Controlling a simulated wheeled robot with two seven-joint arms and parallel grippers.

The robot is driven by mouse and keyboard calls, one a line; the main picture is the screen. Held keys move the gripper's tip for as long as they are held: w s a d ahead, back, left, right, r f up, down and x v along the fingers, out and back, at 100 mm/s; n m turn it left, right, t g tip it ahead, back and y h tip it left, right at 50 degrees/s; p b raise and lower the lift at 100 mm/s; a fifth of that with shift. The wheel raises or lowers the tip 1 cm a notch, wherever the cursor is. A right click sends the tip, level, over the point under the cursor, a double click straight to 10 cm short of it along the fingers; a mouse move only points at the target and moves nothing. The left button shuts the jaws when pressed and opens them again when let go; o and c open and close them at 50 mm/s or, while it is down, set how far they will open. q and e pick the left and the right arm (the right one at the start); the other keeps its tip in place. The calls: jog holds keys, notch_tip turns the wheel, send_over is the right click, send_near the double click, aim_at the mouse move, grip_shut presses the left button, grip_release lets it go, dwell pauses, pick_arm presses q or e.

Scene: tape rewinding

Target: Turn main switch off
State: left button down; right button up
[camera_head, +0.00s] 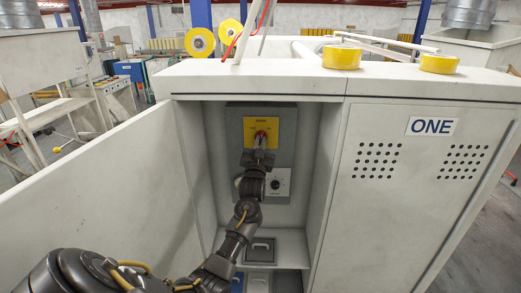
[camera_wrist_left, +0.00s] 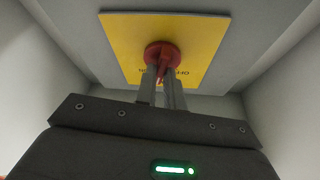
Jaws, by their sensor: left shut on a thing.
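The main switch is a red rotary knob (camera_head: 261,137) on a yellow plate (camera_head: 250,127), on the back wall of the open cabinet. In the left wrist view the red knob (camera_wrist_left: 161,55) sits in the middle of the yellow plate (camera_wrist_left: 120,38), with partly hidden "OFF" lettering below it. My left gripper (camera_head: 260,145) reaches into the cabinet. Its two fingers (camera_wrist_left: 162,78) are shut on the knob's handle, which lies between them. The fingers and wrist hide part of the knob in the head view. My right gripper is not in view.
A dial on a white plate (camera_head: 279,183) sits below right of the switch. The open door (camera_head: 110,195) stands left of my arm, and the closed door marked ONE (camera_head: 415,190) stands right. Yellow tape rolls (camera_head: 342,57) lie on the cabinet top (camera_head: 270,78).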

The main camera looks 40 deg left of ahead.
pick_arm(q)
jog(key=n+g+y+b, duration=0.1)
jog(key=n, duration=0.1)
jog(key=n+y+b, duration=0.1)
jog(key=n, duration=0.2)
jog(key=n+g+y+b, duration=0.1)
jog(key=n, duration=0.2)
jog(key=shift+w+d+f+g+b, duration=0.1)
jog(key=shift+d+f+g+b, duration=0.1)
jog(key=shift+f+g+b, duration=0.15)
jog(key=n+g+b, duration=0.1)
jog(key=n, duration=0.1)
jog(key=n+g+y, duration=0.1)
jog(key=n, duration=0.1)
jog(key=n+g+y+b, duration=0.1)
jog(key=n, duration=0.2)
jog(key=shift+r+b, duration=0.3)
jog(key=shift+b, duration=0.05)
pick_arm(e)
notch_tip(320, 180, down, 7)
pick_arm(q)
jog(key=shift+n, duration=0.3)
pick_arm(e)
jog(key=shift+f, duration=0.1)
pick_arm(q)
jog(key=c, duration=1.5)
grip_release()
